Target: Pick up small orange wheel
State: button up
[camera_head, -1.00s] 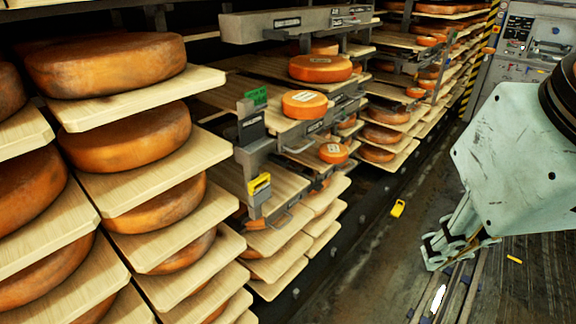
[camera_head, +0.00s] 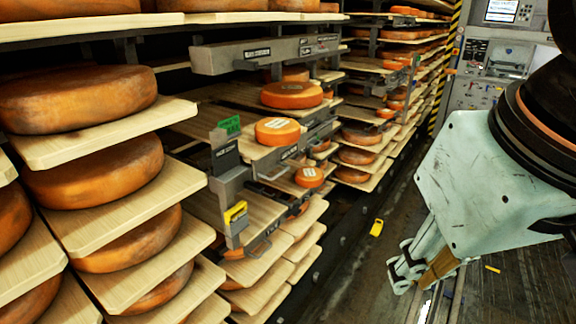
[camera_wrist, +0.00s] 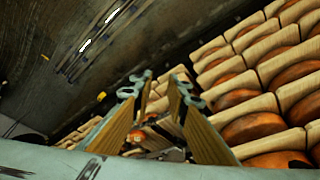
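Several small orange wheels sit on the rack's pull-out boards. One labelled small orange wheel (camera_head: 278,131) lies on a middle board. A smaller labelled one (camera_head: 309,177) lies lower and to the right, and a larger orange wheel (camera_head: 291,95) sits behind. I cannot tell which one the task means. My gripper (camera_head: 407,272) hangs over the aisle, right of the rack and well apart from these wheels. In the wrist view my gripper (camera_wrist: 160,88) has its two fingers apart with nothing held. Small orange shapes show beyond and between the fingers, too unclear to identify.
Large brown-orange wheels (camera_head: 98,173) fill the wooden shelves at left. A grey beam (camera_head: 262,54) spans above the small wheels, and a grey bracket with green and yellow tags (camera_head: 229,180) stands in front.

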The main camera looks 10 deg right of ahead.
jog(key=o, duration=1.1)
jog(key=shift+c, duration=0.2)
